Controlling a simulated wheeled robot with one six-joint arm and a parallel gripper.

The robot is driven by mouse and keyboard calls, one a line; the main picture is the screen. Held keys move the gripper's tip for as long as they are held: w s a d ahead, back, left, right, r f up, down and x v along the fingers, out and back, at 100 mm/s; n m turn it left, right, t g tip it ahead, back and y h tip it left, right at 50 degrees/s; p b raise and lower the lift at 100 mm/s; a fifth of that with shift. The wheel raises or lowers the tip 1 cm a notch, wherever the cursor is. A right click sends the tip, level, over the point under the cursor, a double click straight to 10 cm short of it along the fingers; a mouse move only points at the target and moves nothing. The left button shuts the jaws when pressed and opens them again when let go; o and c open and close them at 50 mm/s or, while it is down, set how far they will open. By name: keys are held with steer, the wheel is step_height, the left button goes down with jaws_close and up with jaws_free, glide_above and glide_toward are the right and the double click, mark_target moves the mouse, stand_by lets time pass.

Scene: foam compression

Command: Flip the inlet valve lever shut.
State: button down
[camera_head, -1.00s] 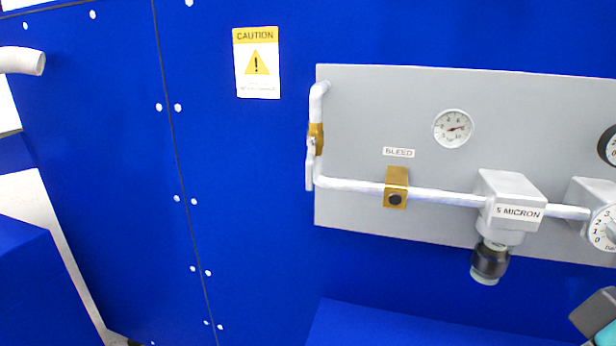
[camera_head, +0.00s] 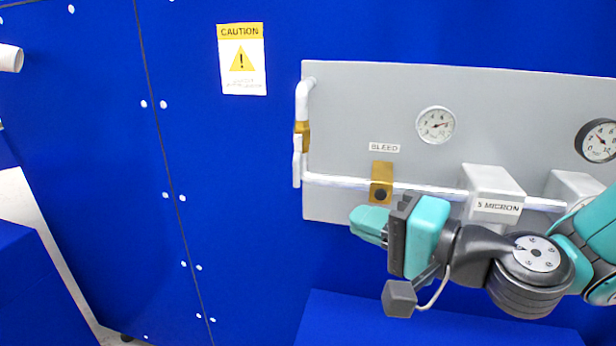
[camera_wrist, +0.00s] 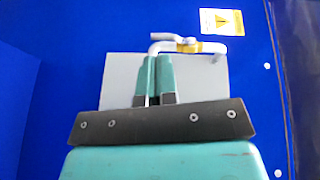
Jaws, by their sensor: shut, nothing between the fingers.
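The inlet valve is a brass body (camera_head: 302,135) on the white pipe at the left edge of the grey panel. Its pale lever (camera_head: 297,168) hangs down, roughly along the vertical pipe. In the wrist view, the brass body (camera_wrist: 212,47) and the pale lever (camera_wrist: 186,40) lie beyond the fingertips, up and to the right. My gripper (camera_head: 366,222) is shut and empty, in front of the panel's lower part. It is right of and below the lever, apart from it. In the wrist view, my gripper (camera_wrist: 156,62) shows its two teal fingers together.
The grey panel (camera_head: 345,100) carries a gauge (camera_head: 436,125), a brass bleed valve (camera_head: 381,182) and a 5 micron filter block (camera_head: 492,186). A caution sign (camera_head: 242,59) is on the blue wall. A blue ledge (camera_head: 400,322) juts out below. The space left of the lever is clear.

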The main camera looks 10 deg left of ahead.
mark_target(299, 178)
steer(key=w+m+t, duration=0.2)
steer(key=w+d+f+m+t, duration=0.1)
steer(key=shift+w+m+h, duration=0.1)
steer(key=shift+m+h, duration=0.3)
steer(key=shift+r, duration=0.1)
steer(key=p+x, duration=1.1)
steer(key=x, duration=0.2)
steer(key=shift+a+r, duration=0.15)
steer(key=shift+w+a+p, duration=0.25)
steer(key=shift+a+p, duration=0.1)
steer(key=shift+f, duration=0.2)
steer(key=shift+f+b, duration=0.1)
steer(key=shift+b, duration=0.2)
